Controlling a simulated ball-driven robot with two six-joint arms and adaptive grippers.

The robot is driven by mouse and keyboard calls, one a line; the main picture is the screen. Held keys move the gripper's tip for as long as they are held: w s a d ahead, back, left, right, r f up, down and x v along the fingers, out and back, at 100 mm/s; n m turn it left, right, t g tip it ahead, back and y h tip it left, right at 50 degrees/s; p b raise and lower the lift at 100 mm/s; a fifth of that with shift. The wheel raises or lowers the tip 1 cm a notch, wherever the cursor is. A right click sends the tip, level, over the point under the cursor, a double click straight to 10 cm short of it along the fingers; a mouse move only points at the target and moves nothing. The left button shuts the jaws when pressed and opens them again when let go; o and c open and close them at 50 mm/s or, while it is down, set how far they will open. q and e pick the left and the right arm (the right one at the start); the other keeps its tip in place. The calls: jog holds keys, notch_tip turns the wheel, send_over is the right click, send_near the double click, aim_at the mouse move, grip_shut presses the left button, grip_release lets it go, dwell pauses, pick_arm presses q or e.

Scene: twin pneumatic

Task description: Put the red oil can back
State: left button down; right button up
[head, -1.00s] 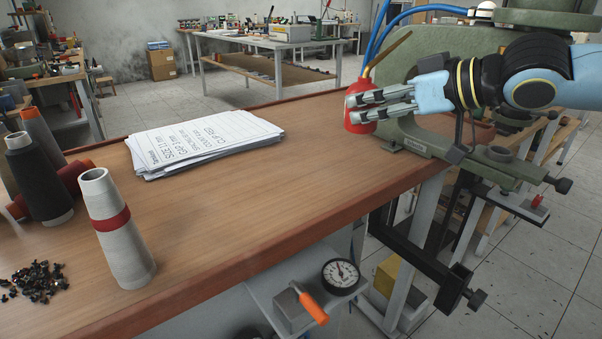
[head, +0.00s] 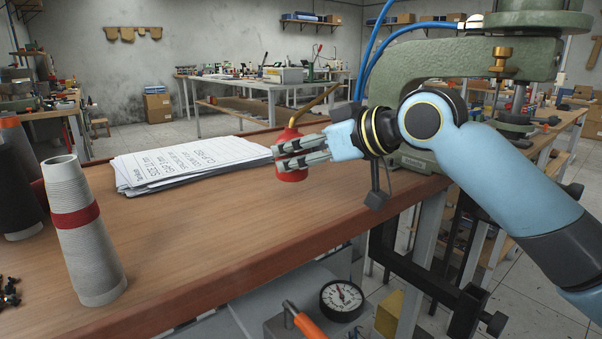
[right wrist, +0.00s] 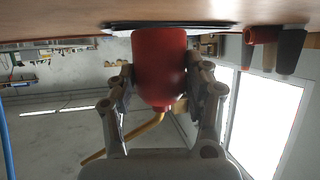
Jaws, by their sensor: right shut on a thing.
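The red oil can (head: 292,174) has a rounded body and a long, thin brass-coloured spout that points up and to the right. My right gripper (head: 302,153) is shut on the oil can, with its fingers across the can's body. The can is over the wooden bench top, to the right of the paper stack; I cannot tell whether its base touches the wood. In the right wrist view the red can (right wrist: 160,62) sits between the two fingers (right wrist: 160,85), with its spout toward the palm. My left gripper is not in view.
A paper stack (head: 190,165) lies left of the can. A grey thread cone with a red band (head: 80,225) stands at the front left. A green machine (head: 420,85) is behind my arm. A pressure gauge (head: 341,300) sits below the bench edge. The middle of the bench is clear.

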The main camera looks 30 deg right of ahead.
aim_at(305, 170)
notch_tip(305, 170, down, 3)
jog(key=shift+f+b, duration=0.2)
jog(key=shift+b, duration=0.15)
jog(key=shift+r, duration=0.1)
jog(key=o, duration=1.1)
jog(key=shift+c, duration=0.2)
